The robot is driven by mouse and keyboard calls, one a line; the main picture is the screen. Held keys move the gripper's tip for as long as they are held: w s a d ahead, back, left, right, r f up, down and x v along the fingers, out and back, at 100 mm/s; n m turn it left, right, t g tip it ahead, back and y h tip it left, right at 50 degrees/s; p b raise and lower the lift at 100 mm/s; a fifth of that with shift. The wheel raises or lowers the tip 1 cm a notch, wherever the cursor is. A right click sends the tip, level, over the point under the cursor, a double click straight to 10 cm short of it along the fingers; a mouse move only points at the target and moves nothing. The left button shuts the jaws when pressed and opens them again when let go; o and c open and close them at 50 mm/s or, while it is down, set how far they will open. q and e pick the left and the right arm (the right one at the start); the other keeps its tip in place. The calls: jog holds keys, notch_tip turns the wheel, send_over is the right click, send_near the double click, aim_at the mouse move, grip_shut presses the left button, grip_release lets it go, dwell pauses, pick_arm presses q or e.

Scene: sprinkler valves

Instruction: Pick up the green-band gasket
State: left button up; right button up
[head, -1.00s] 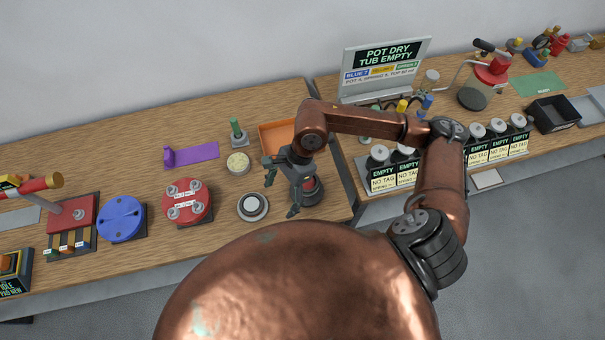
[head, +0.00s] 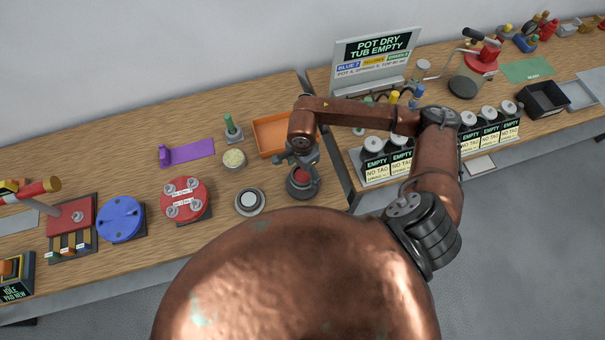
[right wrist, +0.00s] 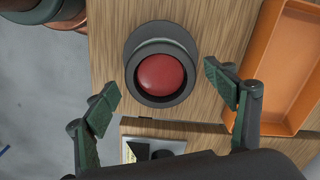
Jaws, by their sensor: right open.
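A dark round piece with a red dome in its middle (head: 302,186) stands near the front right of the left table. In the right wrist view the same piece (right wrist: 160,73) shows a thin pale green band (right wrist: 160,44) around its side. I cannot tell for sure whether its dark ring is the green-band gasket. My right gripper (head: 300,157) is over the table just behind this piece. In the right wrist view my right gripper (right wrist: 162,95) is open and empty, its fingers apart on either side of the view. My left gripper is not in view.
An orange tray (head: 258,139) lies behind and beside the gripper. A white-topped disc (head: 250,201), a green-posted stand (head: 232,130), a cream round piece (head: 233,160) and a red plate (head: 185,199) stand to the left.

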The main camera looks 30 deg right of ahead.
jog(key=shift+c, duration=0.6)
jog(key=c, duration=1.1)
jog(key=shift+r+b, duration=0.4)
jog(key=shift+r, duration=0.25)
jog(key=a+r+b, duration=0.1)
jog(key=a+r, duration=0.3)
jog(key=a+r+b, duration=0.1)
jog(key=a+r, duration=0.2)
jog(key=a, duration=0.2)
jog(key=a+r+b, duration=0.2)
jog(key=a+r, duration=0.2)
jog(key=a, duration=0.1)
jog(key=shift+w+r, duration=0.35)
jog(key=shift+w, duration=0.05)
